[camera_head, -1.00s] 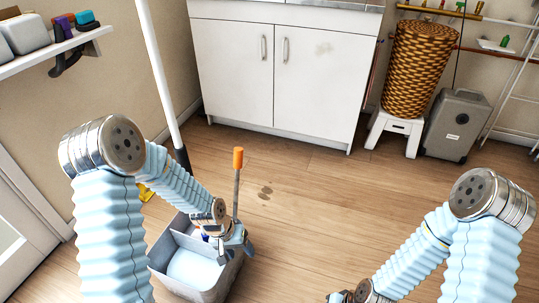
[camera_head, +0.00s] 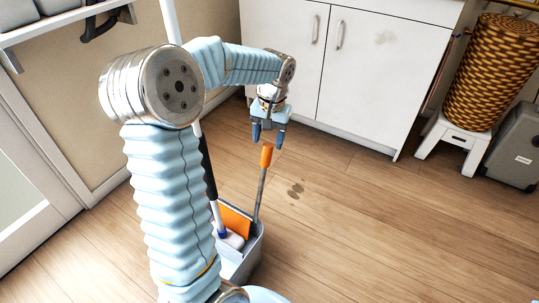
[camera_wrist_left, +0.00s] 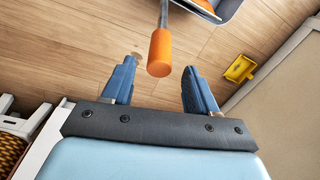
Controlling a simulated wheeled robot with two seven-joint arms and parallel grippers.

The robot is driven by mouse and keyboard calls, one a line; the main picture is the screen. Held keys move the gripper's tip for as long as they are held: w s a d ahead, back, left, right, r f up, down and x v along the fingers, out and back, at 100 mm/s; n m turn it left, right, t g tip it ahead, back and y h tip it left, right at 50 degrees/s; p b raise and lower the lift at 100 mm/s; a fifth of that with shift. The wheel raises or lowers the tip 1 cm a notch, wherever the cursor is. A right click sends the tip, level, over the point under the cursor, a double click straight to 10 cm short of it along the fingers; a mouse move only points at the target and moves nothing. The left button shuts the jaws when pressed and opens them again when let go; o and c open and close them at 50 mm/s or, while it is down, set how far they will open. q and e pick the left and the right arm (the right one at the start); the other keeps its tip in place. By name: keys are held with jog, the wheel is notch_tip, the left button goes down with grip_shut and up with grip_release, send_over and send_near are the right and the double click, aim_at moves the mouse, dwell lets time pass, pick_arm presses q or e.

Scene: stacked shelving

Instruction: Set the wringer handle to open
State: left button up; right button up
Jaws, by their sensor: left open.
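The wringer handle is a thin grey lever with an orange grip (camera_head: 267,156), standing up from the right side of a grey mop bucket (camera_head: 256,255). It leans slightly right toward its top. My left gripper (camera_head: 267,139) points down just above the orange grip, open and empty. In the left wrist view, the orange grip (camera_wrist_left: 160,52) appears between and a little beyond the two blue fingertips, with gaps on both sides. Whether the fingers overlap it in depth is unclear. An orange panel (camera_head: 235,221) shows inside the bucket. My left arm hides the bucket's left part. My right gripper is out of view.
A white cabinet (camera_head: 375,75) stands behind the gripper. A pole with a dark lower grip (camera_head: 208,165) stands behind my left arm. A wicker basket (camera_head: 490,75) sits on a white stool (camera_head: 455,137). A yellow object (camera_wrist_left: 240,68) lies on the floor. Floor right of the bucket is clear.

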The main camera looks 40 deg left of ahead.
aim_at(267, 154)
pick_arm(q)
jog(key=f, duration=0.6)
jog(key=shift+s+a+f+b, duration=0.1)
jog(key=shift+a+f+b, duration=0.1)
jog(key=shift+f+b, duration=0.15)
grip_shut()
